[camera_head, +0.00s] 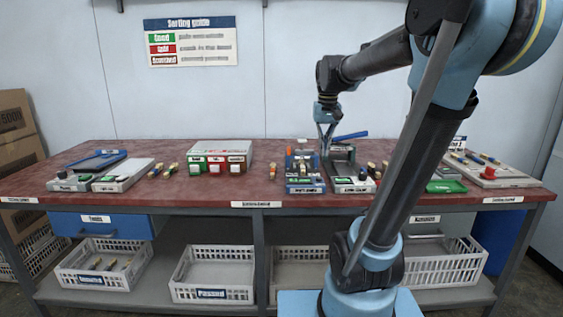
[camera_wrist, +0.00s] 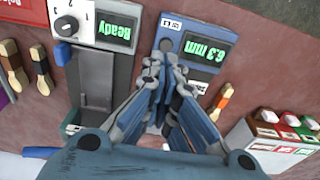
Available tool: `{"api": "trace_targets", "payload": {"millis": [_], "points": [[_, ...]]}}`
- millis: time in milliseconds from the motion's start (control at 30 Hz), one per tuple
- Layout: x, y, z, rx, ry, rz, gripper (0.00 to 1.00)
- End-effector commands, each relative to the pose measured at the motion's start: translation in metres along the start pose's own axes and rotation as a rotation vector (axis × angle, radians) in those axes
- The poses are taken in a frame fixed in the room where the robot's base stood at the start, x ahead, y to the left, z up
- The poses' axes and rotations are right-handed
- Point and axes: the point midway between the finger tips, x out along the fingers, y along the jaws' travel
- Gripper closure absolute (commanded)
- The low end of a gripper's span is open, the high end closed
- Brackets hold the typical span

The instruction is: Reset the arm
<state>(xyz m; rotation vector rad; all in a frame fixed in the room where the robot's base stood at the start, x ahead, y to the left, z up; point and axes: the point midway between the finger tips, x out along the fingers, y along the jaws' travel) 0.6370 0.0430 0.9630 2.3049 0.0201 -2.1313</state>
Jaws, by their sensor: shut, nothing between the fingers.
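My gripper (camera_head: 325,142) is above the middle of the red-brown table, over the back of the two devices there. Its fingers are shut and empty in the wrist view (camera_wrist: 166,72). The grey press (camera_head: 341,165) has a raised blue lever (camera_head: 350,136) just right of my gripper. In the wrist view its green display (camera_wrist: 115,31) reads "Ready". The blue gauge device (camera_head: 304,172) stands left of the press; its display (camera_wrist: 207,48) reads 6.3 mm. My fingers hide part of both devices in the wrist view.
The table (camera_head: 260,193) has some bare surface near its front edge. A box with green, red and brown labels (camera_head: 218,153) stands left of the devices. Flat devices lie at the left (camera_head: 124,175) and right (camera_head: 490,172) ends. White baskets (camera_head: 212,293) stand on the lower shelf.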

Motion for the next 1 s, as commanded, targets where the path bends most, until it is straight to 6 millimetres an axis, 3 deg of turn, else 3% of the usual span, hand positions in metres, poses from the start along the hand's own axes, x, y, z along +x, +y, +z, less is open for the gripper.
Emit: {"api": "trace_targets", "payload": {"millis": [200, 600, 800, 1000], "points": [[0.035, 0.016, 0.064, -0.001, 0.029, 0.001, 1.0], [0.12, 0.035, 0.167, -0.007, 0.083, 0.006, 1.0], [0.161, 0.041, 0.204, -0.01, 0.106, 0.009, 1.0], [0.181, 0.043, 0.22, -0.011, 0.116, 0.011, 1.0]]}}
